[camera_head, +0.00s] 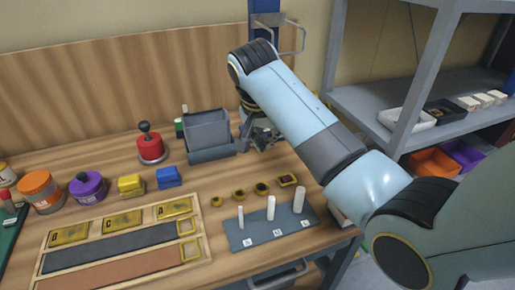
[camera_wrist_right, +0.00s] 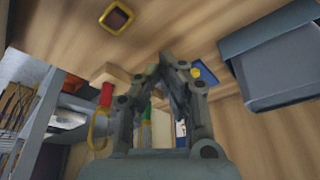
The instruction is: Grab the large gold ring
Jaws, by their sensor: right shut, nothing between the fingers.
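Several small gold pieces lie in a row on the wooden bench. The round gold ring (camera_head: 262,188) looks the largest of the round ones, with smaller gold rings (camera_head: 238,194) to its left. A gold square with a dark red centre (camera_head: 288,180) lies at the row's right end and also shows at the top of the right wrist view (camera_wrist_right: 117,17). My right gripper (camera_head: 258,140) is behind the row, beside the grey bin, shut and empty. Its closed fingers (camera_wrist_right: 174,66) show in the right wrist view. My left gripper is not in view.
A blue-grey board (camera_head: 250,238) with white pegs stands in front of the rings. The grey bin (camera_head: 209,130) is left of my right gripper and shows in the wrist view (camera_wrist_right: 285,65). A red knobbed weight (camera_head: 151,148) is farther left. Grey shelving (camera_head: 410,95) stands at right.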

